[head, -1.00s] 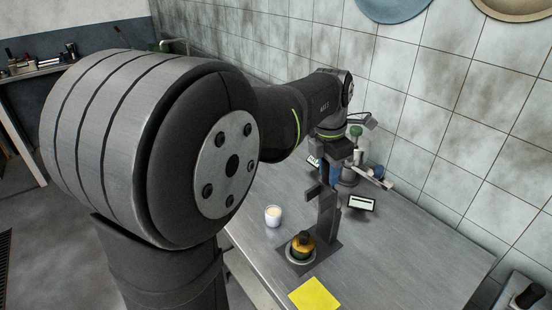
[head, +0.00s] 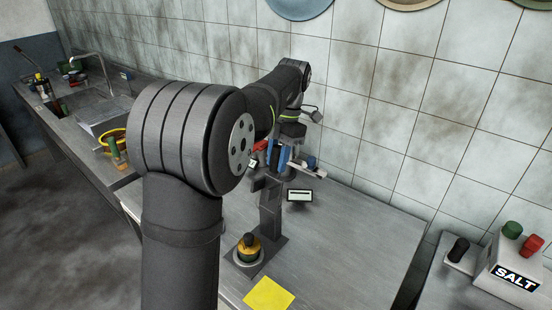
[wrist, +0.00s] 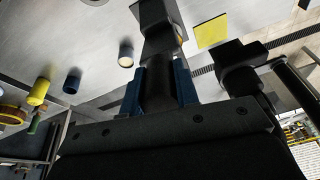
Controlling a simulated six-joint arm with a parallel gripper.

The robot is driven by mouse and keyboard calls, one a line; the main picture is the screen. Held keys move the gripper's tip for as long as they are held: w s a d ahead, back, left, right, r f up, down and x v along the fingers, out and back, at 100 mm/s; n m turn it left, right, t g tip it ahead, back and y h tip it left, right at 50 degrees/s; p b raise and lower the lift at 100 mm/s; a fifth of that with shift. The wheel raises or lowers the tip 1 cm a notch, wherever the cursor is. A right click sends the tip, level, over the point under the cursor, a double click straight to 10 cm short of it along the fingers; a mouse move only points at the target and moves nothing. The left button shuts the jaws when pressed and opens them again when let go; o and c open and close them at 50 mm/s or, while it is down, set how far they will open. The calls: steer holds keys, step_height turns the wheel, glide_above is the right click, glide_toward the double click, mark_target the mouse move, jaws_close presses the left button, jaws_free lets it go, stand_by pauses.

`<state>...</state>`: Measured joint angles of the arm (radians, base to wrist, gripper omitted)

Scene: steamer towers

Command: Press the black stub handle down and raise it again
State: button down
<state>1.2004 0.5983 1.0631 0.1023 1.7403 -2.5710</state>
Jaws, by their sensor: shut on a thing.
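The black stub handle (wrist: 158,92) sits between the two blue fingers of my gripper (wrist: 160,80) in the wrist view, and the gripper is shut on it. In the head view, my gripper (head: 279,156) is at the top of the dark press stand (head: 270,212). The handle is hard to make out there. The stand rises from a flat base plate. An orange and black round piece (head: 249,244) stands on the base plate, at the foot of the column.
A yellow sheet (head: 269,293) lies in front of the base. A small display (head: 300,195) stands right of the column. A SALT box (head: 508,268) is far right. In the wrist view, a cream-topped cup (wrist: 126,55) stands near the stand.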

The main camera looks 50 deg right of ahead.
steer(key=shift+f, duration=0.1)
steer(key=c, duration=1.1)
jaws_free()
steer(key=shift+d, duration=0.1)
steer(key=shift+v, duration=3.8)
steer(key=shift+f, duration=0.15)
steer(key=x, duration=0.7)
steer(key=shift+a+f, duration=0.1)
steer(key=shift+a, duration=0.15)
steer(key=shift+a+h, duration=0.3)
